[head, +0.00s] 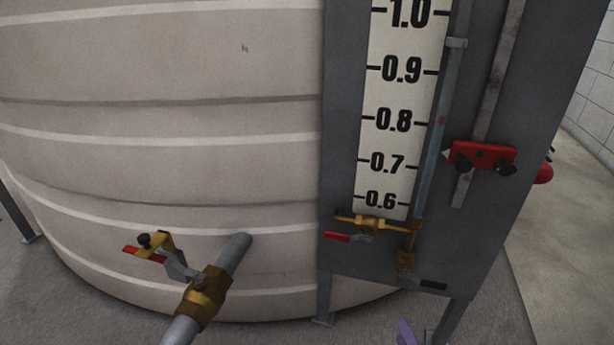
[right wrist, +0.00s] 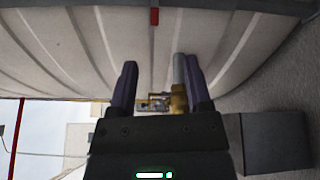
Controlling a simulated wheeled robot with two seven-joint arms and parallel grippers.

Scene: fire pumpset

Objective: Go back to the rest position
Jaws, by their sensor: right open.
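My right gripper (right wrist: 160,64) shows from behind in the right wrist view, its two purple fingers spread apart with nothing held between them. In the head view only a purple fingertip of my right gripper (head: 405,332) shows at the bottom edge, below the gauge panel. A grey pipe with a brass valve (head: 203,297) comes out of the tank at the lower left; its lever has a yellow piece and a red end. In the right wrist view a brass valve (right wrist: 179,98) shows beyond the fingers, near the right finger. My left gripper is out of view.
The large beige ribbed tank (head: 170,80) fills the left and middle. A grey panel with a level scale (head: 397,100) stands right of it, with a red bracket (head: 483,156) and a small red-handled valve (head: 372,223). Open floor (head: 560,250) lies at the right.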

